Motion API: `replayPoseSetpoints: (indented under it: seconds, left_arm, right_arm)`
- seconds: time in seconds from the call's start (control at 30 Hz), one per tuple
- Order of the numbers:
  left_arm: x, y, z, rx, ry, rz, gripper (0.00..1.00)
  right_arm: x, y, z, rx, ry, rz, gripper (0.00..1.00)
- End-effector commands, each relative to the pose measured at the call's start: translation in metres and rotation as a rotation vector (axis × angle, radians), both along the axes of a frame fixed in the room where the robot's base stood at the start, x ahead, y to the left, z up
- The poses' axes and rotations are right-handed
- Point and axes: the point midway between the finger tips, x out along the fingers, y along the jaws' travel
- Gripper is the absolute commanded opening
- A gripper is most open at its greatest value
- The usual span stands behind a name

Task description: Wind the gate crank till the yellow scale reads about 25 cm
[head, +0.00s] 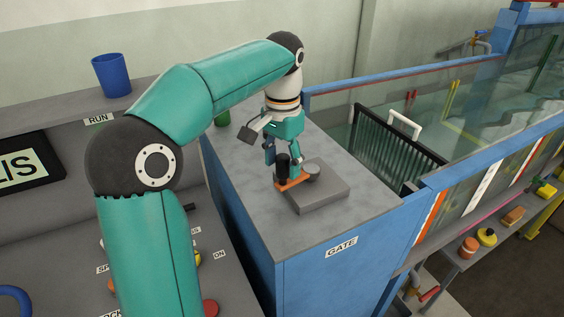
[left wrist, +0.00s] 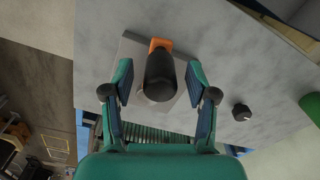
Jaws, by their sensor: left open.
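The gate crank has an orange arm (head: 291,183) and an upright black knob (head: 283,167), on a grey block on the cabinet marked GATE. In the left wrist view the black knob (left wrist: 160,75) stands between the fingers of my left gripper (left wrist: 160,68), with gaps on both sides. That gripper (head: 282,160) is open and points down at the knob in the head view. I cannot make out a scale reading; narrow yellow strips (head: 452,97) show behind the glass. My right gripper is not in view.
The dark slatted gate panel (head: 393,150) with a white handle stands in the flume behind the cabinet. A green object (head: 222,118) is behind my left forearm. A blue cup (head: 111,75) stands on the left ledge. A shelf with several small coloured items is at right.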

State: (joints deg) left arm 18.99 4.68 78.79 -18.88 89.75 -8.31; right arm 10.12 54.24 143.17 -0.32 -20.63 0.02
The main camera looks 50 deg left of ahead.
Motion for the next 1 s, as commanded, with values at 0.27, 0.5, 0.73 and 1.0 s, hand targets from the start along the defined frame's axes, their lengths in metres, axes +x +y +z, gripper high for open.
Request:
replayPoseSetpoints:
  seconds: [0.27,0.5,0.73,1.0]
  left_arm:
    - [0.0,0.0,0.0,0.0,0.0,0.0,0.51]
    - [0.0,0.0,0.0,0.0,0.0,0.0,0.11]
    - [0.0,0.0,0.0,0.0,0.0,-0.001,0.0]
    - [-0.013,0.016,0.001,0.001,0.002,-0.027,0.0]
  right_arm:
    - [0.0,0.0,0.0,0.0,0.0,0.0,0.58]
    - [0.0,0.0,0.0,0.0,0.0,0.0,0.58]
    - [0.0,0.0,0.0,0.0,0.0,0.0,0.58]
    - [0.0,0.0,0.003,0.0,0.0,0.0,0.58]
